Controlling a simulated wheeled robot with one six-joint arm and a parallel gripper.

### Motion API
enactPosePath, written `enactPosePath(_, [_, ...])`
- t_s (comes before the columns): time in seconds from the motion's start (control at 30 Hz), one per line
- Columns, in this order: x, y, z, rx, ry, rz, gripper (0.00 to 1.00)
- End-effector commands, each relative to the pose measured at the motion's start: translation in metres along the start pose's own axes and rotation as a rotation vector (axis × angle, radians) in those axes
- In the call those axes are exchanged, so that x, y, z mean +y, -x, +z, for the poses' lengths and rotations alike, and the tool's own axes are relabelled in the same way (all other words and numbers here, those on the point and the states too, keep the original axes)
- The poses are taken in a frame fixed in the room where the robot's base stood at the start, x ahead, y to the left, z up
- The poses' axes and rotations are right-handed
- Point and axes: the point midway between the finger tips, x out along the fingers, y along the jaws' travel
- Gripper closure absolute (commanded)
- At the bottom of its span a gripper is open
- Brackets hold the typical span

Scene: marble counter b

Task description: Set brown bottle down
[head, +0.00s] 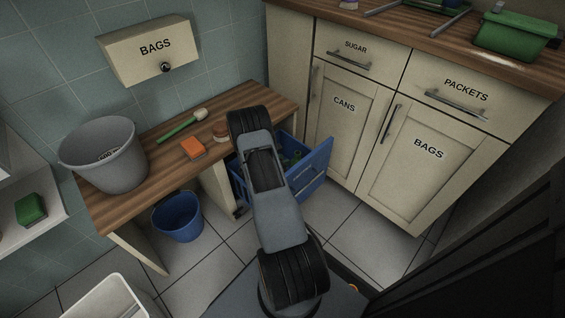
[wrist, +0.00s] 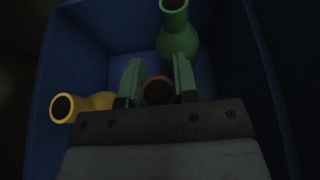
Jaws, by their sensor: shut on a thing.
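In the wrist view, the brown bottle (wrist: 158,91) is between the two fingers of my gripper (wrist: 158,85), with its round mouth facing the camera. My gripper is shut on it. The bottle is inside a blue drawer (wrist: 90,30), and I cannot tell whether its base touches the drawer floor. In the head view, the open blue drawer (head: 312,172) is under the wooden counter, and my arm hides the gripper and the brown bottle.
In the drawer, a green bottle (wrist: 178,42) stands beyond my gripper and a yellow bottle (wrist: 82,105) lies tilted at the left. On the counter are a grey bucket (head: 100,165), an orange sponge (head: 192,148) and a green-handled brush (head: 178,130). A blue bin (head: 178,220) stands below.

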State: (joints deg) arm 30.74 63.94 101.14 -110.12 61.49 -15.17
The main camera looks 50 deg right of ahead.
Motion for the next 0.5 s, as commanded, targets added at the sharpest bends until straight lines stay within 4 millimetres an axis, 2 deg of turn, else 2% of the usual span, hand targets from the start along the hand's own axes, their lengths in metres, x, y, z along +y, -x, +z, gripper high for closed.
enactPosePath(0.1, [-0.0001,-0.0012,-0.0030,0.000,0.000,0.000,1.00])
enactPosePath(0.13, [-0.0001,-0.0009,-0.0023,0.000,0.000,0.000,0.71])
enactPosePath(0.37, [-0.0002,-0.0006,-0.0018,0.001,0.000,0.000,0.49])
enactPosePath(0.5, [-0.0002,-0.0006,-0.0018,0.001,0.001,0.000,0.47])
